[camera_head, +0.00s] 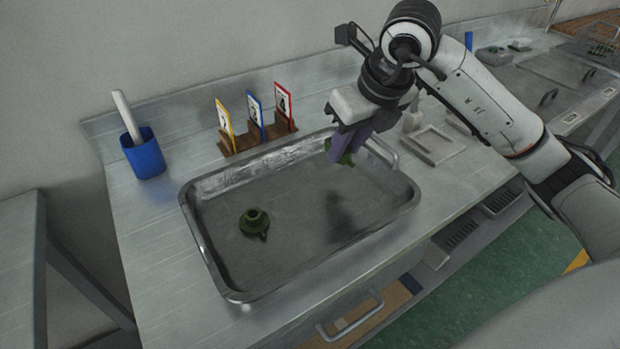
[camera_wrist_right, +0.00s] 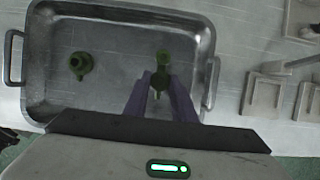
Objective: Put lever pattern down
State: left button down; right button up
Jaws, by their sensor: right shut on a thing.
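My right gripper (camera_head: 345,155) hangs over the right part of a metal tray (camera_head: 240,296). Its purple fingers are shut on a green lever pattern (camera_head: 346,159), mostly hidden by the fingers in the head view. In the right wrist view the gripper (camera_wrist_right: 161,92) holds the green lever pattern (camera_wrist_right: 162,62) at its fingertips, above the tray (camera_wrist_right: 38,60). A dark shadow lies on the tray floor below it. Another green pattern (camera_head: 254,222) sits in the tray's left half; it also shows in the right wrist view (camera_wrist_right: 81,64). My left gripper is not in view.
A wooden holder (camera_head: 258,138) with several coloured cards stands behind the tray. A blue cup (camera_head: 145,155) with a white stick is at the left. Grey square moulds (camera_head: 432,146) lie right of the tray. The tray's middle is clear.

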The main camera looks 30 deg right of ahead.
aim_at(349, 159)
jog(key=f, duration=0.3)
jog(key=shift+s+f, duration=0.1)
jog(key=shift+s, duration=0.2)
jog(key=shift+w+f, duration=0.1)
jog(key=shift+f, duration=2.45)
jog(key=o, duration=1)
jog(key=v, duration=1.2)
jog(key=shift+r, duration=0.2)
